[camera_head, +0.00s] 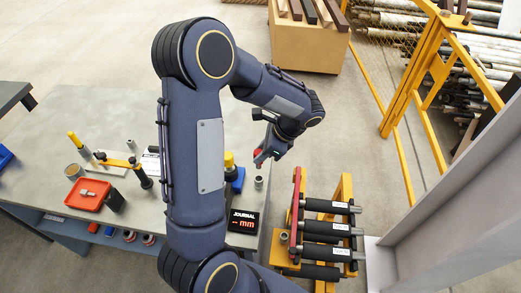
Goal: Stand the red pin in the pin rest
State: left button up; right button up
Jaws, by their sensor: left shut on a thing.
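My left gripper (264,157) hangs over the right end of the grey workbench, jaws pointing down. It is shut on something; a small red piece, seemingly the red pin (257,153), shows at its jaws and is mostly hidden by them. A blue block (238,180) with a yellow-topped black piece (229,160) stands just left of and below the gripper; it may be the pin rest, but I cannot tell. My left arm hides part of the block's surroundings. My right gripper is not in view.
A rack of black rollers (326,229) stands right of the bench. A yellow fence (430,60) is farther right.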

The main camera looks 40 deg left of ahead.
pick_arm(q)
jog(key=shift+f, duration=0.1)
jog(key=shift+f+b, duration=1.75)
jog(key=shift+f, duration=0.45)
jog(key=shift+f+b, duration=1.75)
jog(key=shift+f, duration=0.55)
jog(key=o, duration=1)
jog(key=shift+o, duration=0.2)
jog(key=shift+r, duration=0.1)
jog(key=v, duration=0.7)
jog(key=shift+d+r+b, duration=0.25)
jog(key=shift+b, duration=0.1)
jog(key=s+d+r+n+t+h, duration=0.3)
jog(key=s+d+n+t+h, duration=0.1)
jog(key=s+n, duration=0.3)
jog(key=s+d+r+n+t+h, duration=0.3)
jog(key=s+n, duration=0.4)
jog(key=s, duration=0.3)
jog(key=shift+s+d+r+t+h, duration=0.4)
jog(key=shift+d+t+h, duration=0.15)
jog(key=shift+t+h, duration=0.35)
